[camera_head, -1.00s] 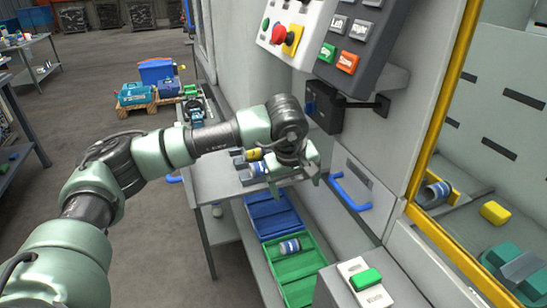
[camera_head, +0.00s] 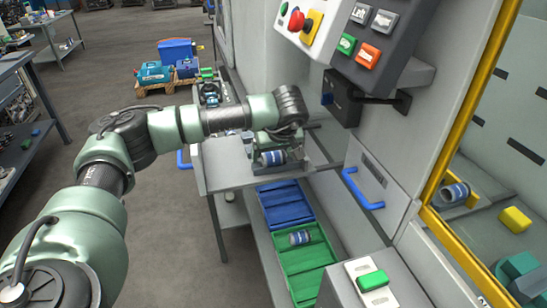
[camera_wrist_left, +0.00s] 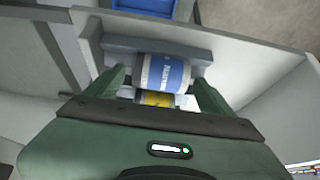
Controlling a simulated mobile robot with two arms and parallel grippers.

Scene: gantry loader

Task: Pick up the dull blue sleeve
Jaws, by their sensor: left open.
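A grey sleeve with a dull blue band (camera_head: 272,158) lies in a grey holder on the metal shelf beside the machine. In the left wrist view the blue-banded sleeve (camera_wrist_left: 165,72) lies across the space between my fingers, with a gap on both sides. A yellow-banded sleeve (camera_wrist_left: 157,98) shows closer to the palm, partly hidden by it. My left gripper (camera_head: 280,143) is open, just over the holder. My right gripper is not in view. Another blue-banded sleeve (camera_head: 300,238) lies in the green tray (camera_head: 305,255).
A blue tray (camera_head: 284,204) sits beyond the green one, below the shelf (camera_head: 226,168). A blue handle (camera_head: 362,190) juts from the machine close to the right. The control panel (camera_head: 375,40) overhangs above. Another blue-banded sleeve (camera_head: 455,192) lies inside the machine.

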